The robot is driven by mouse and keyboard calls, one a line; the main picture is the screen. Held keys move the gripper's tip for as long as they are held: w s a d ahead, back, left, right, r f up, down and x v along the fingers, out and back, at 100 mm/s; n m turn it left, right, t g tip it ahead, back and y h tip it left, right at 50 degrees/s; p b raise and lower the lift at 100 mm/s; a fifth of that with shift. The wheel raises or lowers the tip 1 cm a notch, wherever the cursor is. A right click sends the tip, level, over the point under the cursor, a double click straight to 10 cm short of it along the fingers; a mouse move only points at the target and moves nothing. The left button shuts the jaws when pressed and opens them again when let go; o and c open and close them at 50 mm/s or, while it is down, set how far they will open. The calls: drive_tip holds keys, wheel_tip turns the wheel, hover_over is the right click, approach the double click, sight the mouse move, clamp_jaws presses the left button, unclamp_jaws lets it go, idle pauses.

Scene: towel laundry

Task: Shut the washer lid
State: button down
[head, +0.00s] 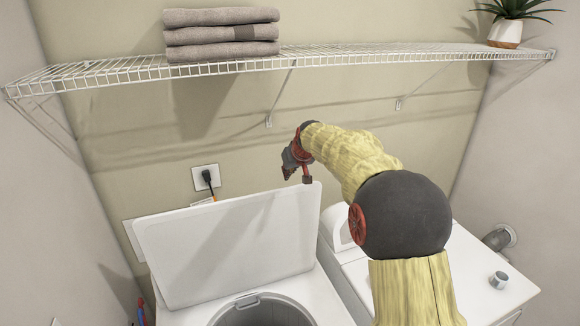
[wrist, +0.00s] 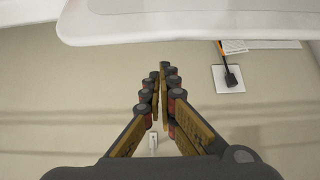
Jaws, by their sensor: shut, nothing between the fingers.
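The white washer lid (head: 225,245) stands open in the head view, tilted up toward the back wall above the washer's round drum opening (head: 262,312). Its rounded edge (wrist: 180,22) crosses the top of the wrist view. My gripper (head: 289,172) is above the lid's upper edge, near its right corner. In the wrist view my gripper (wrist: 161,68) has its fingers together and empty, with a gap in the picture between fingertips and lid edge. I cannot tell the gripper's exact depth relative to the lid.
A white machine (head: 440,280) with a small metal cup (head: 499,280) stands to the right. A wire shelf (head: 350,58) with folded towels (head: 221,34) and a potted plant (head: 506,30) runs above. A wall outlet with a plug (head: 206,177) is behind the lid.

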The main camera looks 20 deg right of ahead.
drive_tip(key=s, duration=0.3)
drive_tip(key=shift+s+r, duration=0.2)
drive_tip(key=shift+s, duration=0.1)
drive_tip(key=shift+s, duration=0.1)
